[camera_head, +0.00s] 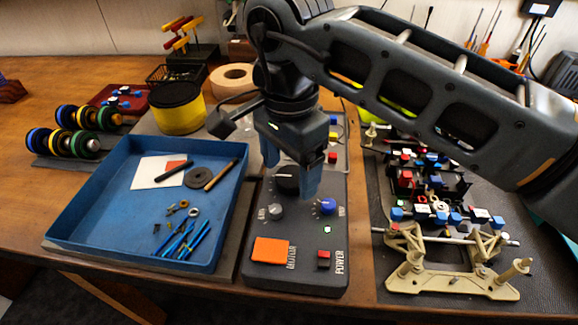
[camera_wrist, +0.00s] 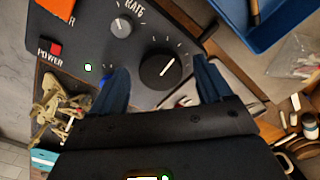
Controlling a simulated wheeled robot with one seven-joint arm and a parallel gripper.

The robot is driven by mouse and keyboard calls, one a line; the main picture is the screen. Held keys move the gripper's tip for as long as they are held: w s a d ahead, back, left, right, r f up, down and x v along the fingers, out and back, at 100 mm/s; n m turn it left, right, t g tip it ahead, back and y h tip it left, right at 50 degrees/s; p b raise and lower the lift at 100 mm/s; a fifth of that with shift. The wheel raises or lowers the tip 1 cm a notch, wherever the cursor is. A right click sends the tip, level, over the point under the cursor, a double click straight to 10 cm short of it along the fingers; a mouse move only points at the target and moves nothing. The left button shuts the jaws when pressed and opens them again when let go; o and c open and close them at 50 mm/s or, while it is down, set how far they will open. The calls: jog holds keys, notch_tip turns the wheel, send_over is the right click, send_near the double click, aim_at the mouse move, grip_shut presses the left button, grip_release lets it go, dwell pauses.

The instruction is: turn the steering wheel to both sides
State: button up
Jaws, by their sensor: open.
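A grey control box (camera_head: 338,215) stands on the table. Its large black knob (camera_head: 286,180), the only wheel-like control I can make out, has a white pointer line. In the wrist view this knob (camera_wrist: 160,70) shows between my blue fingers, with the pointer toward the upper right. My gripper (camera_head: 290,172) is open above the box, with one finger on each side of the knob. No contact is visible. In the wrist view my gripper (camera_wrist: 163,75) has clear gaps on both sides of the knob.
The box also has a grey RATE knob (camera_head: 276,211), a blue knob (camera_head: 327,207), an orange button (camera_head: 271,251) and a red POWER switch (camera_head: 323,259). A blue tray (camera_head: 105,215) with small parts lies left. A partly built beige car chassis (camera_head: 446,272) lies right.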

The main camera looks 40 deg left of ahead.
jog(key=shift+f, duration=0.5)
jog(key=c, duration=1)
jog(key=shift+c, duration=0.2)
